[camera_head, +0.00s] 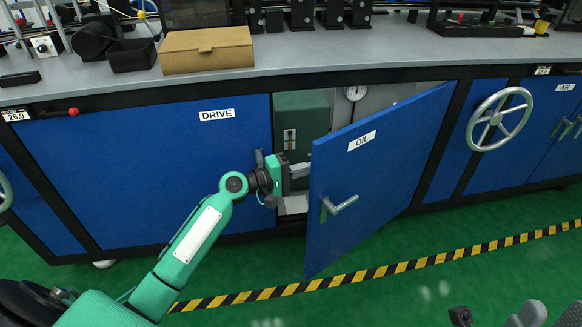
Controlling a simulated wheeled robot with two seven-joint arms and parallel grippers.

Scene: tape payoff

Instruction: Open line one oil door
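The blue door labelled OIL (375,180) stands partly open, hinged at its right side and swung out toward me. Its silver lever handle (340,205) is on the front face near the free edge. My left gripper (300,170) is at the opening, beside the door's free left edge. Its fingertips are close to or behind that edge, so I cannot tell whether they touch it or how far apart they are. It is not on the handle. A part of my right arm or gripper (528,314) shows at the bottom right, cut off by the frame, far from the door.
Inside the cabinet are a green box (302,120) and a round gauge (355,93). The closed DRIVE panel (150,160) is left, a handwheel (499,119) right. A cardboard box (206,50) is on the bench. Striped floor tape (390,269) crosses the clear green floor.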

